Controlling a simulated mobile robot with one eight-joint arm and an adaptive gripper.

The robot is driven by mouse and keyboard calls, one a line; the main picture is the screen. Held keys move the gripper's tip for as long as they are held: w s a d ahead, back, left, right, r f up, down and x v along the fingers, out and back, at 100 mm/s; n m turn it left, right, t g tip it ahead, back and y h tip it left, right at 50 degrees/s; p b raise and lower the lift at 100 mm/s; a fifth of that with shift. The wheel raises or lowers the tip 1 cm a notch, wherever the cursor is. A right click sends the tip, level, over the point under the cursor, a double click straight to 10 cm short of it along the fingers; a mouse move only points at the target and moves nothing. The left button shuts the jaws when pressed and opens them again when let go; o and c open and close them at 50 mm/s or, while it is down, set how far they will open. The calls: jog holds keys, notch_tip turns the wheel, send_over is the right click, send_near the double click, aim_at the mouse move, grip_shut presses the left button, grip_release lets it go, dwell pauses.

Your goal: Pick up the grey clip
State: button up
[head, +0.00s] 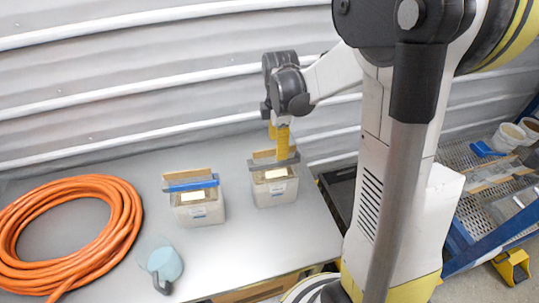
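The grey clip (261,163) is a long bar lying across the top of the right-hand pale container (277,192). My gripper (282,150) reaches down from above with its yellow fingers. The fingertips overlap the clip right of its middle. I cannot tell whether they touch it or have closed around it. The fingers partly hide the clip and the container's top behind it.
A second pale container (199,211) with a blue clip (190,185) stands to the left on the grey table (245,245). An orange hose coil (128,233) and a light-blue scoop-like item (166,263) lie further left. A corrugated wall (130,85) stands behind.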

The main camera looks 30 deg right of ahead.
aim_at(276, 160)
jog(key=f, duration=0.7)
jog(key=shift+w+b, duration=0.2)
jog(key=shift+b, duration=0.15)
jog(key=shift+r, duration=0.1)
jog(key=c, duration=1.2)
